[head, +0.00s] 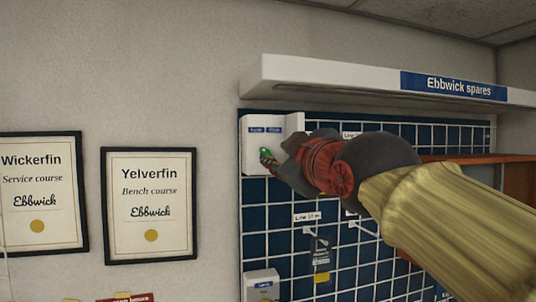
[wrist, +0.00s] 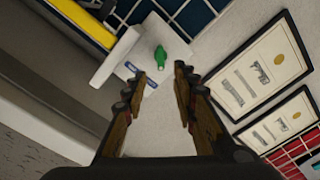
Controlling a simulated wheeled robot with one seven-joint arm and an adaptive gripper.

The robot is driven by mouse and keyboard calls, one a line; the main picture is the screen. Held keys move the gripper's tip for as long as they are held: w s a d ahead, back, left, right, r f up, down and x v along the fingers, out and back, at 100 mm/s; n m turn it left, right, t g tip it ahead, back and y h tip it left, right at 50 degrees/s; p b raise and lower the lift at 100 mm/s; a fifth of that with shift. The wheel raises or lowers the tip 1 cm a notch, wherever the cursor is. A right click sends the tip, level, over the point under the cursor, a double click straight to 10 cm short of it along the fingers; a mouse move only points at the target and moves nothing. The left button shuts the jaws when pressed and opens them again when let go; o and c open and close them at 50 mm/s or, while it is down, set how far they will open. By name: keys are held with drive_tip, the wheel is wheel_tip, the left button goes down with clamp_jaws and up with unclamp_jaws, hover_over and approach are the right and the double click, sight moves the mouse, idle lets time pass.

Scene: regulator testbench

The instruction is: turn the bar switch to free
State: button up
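The bar switch is a small green piece (head: 264,152) on the front of a white box (head: 252,163) at the upper left of the blue tiled panel. Two small blue labels sit side by side above it; their words are too small to read surely. In the wrist view the green bar (wrist: 160,57) stands out from the white box, just beyond my fingertips and between their lines. My gripper (wrist: 160,76) is open and empty, its fingers either side of the bar's line. In the head view my gripper (head: 268,159) covers the right part of the box.
A white shelf marked "Ebbwick spares" (head: 380,82) juts out above the box. Another white box (head: 261,284) is lower on the panel, with small hanging tags (head: 320,250) beside it. Framed certificates (head: 150,205) hang on the wall to the left.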

sight(268, 153)
drive_tip(key=p+x, duration=0.2)
drive_tip(key=x, duration=0.5)
drive_tip(key=shift+w, duration=0.3)
drive_tip(key=shift+c, duration=0.3)
clamp_jaws()
